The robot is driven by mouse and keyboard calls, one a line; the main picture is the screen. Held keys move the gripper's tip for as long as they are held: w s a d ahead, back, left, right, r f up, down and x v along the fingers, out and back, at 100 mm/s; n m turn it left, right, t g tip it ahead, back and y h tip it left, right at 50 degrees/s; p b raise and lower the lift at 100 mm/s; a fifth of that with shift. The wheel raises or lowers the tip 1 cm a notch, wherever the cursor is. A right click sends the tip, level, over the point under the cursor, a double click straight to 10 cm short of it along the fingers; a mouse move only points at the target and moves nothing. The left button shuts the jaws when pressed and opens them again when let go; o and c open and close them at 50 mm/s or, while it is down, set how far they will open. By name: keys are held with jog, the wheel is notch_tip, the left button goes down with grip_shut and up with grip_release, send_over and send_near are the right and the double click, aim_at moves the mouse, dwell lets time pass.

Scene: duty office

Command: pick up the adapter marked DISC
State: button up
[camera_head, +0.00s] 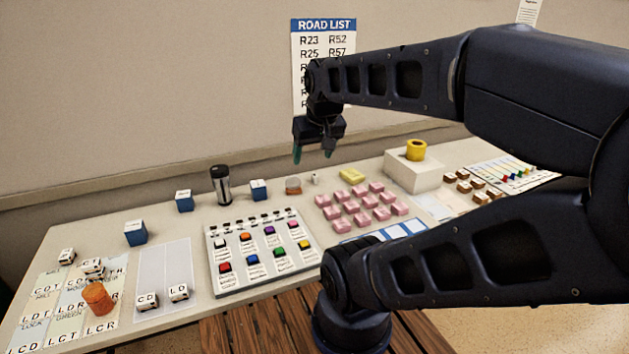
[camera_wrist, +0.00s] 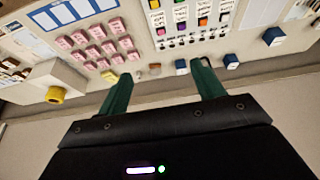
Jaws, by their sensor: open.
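I cannot read the mark DISC on anything, so I cannot tell which thing is the adapter. Blue blocks with pale tops stand on the desk at the back (camera_head: 184,201), beside the dark cylinder (camera_head: 259,191) and at the left (camera_head: 135,233).
A button panel (camera_head: 236,279) with coloured buttons fills the desk's middle. Several pink blocks (camera_head: 351,207) lie right of it. A white box (camera_head: 412,179) carries a yellow ring (camera_head: 416,150). An orange cylinder (camera_head: 98,299) and lettered blocks (camera_head: 147,301) are at left.

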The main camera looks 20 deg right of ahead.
jog(key=n+g+h, duration=0.4)
jog(key=n+g, duration=0.1)
jog(key=n, duration=1.2)
send_over(314, 175)
jog(key=a, duration=0.4)
notch_tip(314, 175, down, 28)
jog(key=shift+n+h, duration=0.3)
jog(key=x, duration=1.1)
jog(key=shift+w+f, duration=0.25)
jog(key=shift+f, duration=0.1)
jog(key=c, duration=1)
